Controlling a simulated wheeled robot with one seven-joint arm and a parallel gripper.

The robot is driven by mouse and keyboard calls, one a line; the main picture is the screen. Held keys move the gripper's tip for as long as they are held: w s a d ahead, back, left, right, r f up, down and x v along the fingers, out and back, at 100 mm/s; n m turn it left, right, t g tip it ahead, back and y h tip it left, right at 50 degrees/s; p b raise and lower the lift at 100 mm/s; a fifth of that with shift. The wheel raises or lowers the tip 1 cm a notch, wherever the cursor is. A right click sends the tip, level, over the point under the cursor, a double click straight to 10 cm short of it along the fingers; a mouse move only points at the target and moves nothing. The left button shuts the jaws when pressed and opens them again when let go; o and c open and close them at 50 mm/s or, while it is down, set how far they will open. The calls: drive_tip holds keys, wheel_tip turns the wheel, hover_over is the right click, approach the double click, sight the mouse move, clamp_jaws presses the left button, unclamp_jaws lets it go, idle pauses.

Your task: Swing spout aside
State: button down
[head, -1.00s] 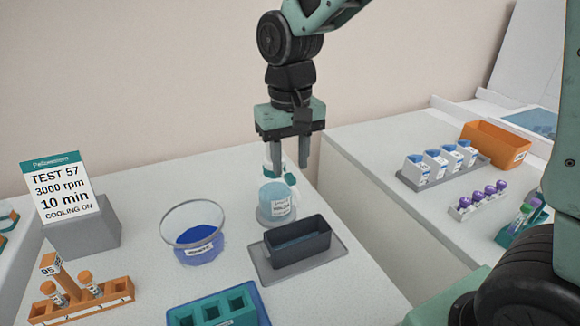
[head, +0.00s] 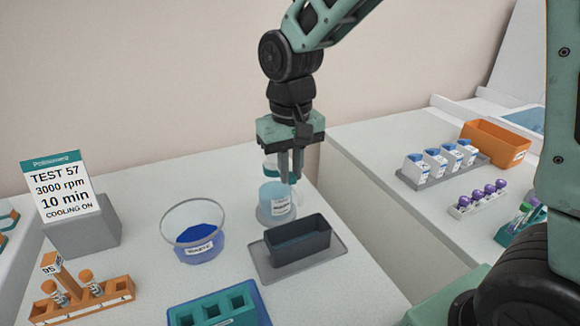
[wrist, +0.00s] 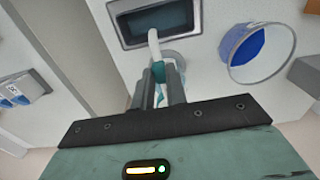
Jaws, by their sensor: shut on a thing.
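The wash bottle (head: 275,197) is pale blue with a white label and stands upright on a grey round base. Its top is partly hidden by my gripper (head: 291,178) in the head view. In the wrist view my gripper (wrist: 159,72) is shut on the spout (wrist: 153,44) near its teal cap part. The white spout tube runs out beyond the fingertips toward the dark rectangular bin (wrist: 122,29). The bottle's body is mostly hidden below the fingers there.
The dark bin on its grey tray (head: 331,262) stands just in front of the bottle. A glass bowl of blue powder (head: 200,252) is to the left. A teal rack (head: 213,311) and an orange tube rack (head: 85,307) are at the front. A sign (head: 65,187) stands at left.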

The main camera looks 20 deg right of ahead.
drive_tip(key=w+d+n+p, duration=0.3)
drive_tip(key=d+n+p, duration=0.3)
drive_tip(key=n, duration=0.4)
drive_tip(key=shift+w+d+n, duration=0.4)
idle(0.5)
drive_tip(key=c, duration=1.4)
unclamp_jaws()
wheel_tip(320, 180, up, 18)
drive_tip(key=b, duration=0.1)
drive_tip(key=shift+f+b, duration=0.25)
drive_tip(key=shift+b, duration=0.05)
